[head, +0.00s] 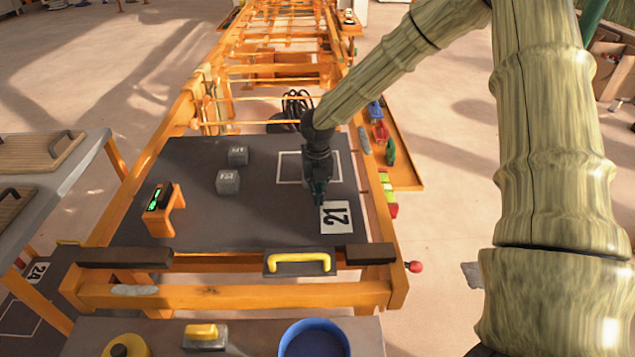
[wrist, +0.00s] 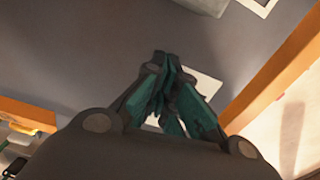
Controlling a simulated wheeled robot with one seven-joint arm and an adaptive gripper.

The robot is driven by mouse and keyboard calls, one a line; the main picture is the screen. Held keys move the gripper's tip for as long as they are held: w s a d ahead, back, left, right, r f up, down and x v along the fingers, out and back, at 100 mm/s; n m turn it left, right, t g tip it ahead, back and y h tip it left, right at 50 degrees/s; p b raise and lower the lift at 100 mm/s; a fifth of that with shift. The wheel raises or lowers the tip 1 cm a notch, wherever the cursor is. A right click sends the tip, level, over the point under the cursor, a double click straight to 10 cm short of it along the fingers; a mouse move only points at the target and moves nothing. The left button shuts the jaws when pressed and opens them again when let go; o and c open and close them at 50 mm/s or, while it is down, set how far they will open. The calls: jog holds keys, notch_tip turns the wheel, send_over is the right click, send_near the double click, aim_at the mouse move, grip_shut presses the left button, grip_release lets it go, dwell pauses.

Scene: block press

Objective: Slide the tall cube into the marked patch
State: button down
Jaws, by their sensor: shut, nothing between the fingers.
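My gripper (head: 318,198) is shut and empty, pointing down above the dark table just in front of the marked patch. Its teal fingertips show in the wrist view (wrist: 168,95). The marked patch, a white square outline (head: 279,168), lies at the table's right side, partly hidden by my gripper. Two grey cubes (head: 228,181) (head: 238,155) stand left of the patch. I cannot tell which is the tall one.
An orange stand with a green display (head: 165,205) is at the left. A yellow handle (head: 298,262) is on the front edge. The middle of the table is clear.

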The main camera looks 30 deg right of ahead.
jog(key=shift+w+d+f, duration=0.15)
jog(key=shift+w+d, duration=0.1)
jog(key=shift+w, duration=0.4)
jog(key=shift+w+d+f, duration=0.1)
jog(key=shift+w+d, duration=0.1)
jog(key=shift+w, duration=0.4)
jog(key=shift+w+d+f, duration=0.15)
jog(key=shift+w+d, duration=0.1)
jog(key=shift+w, duration=0.4)
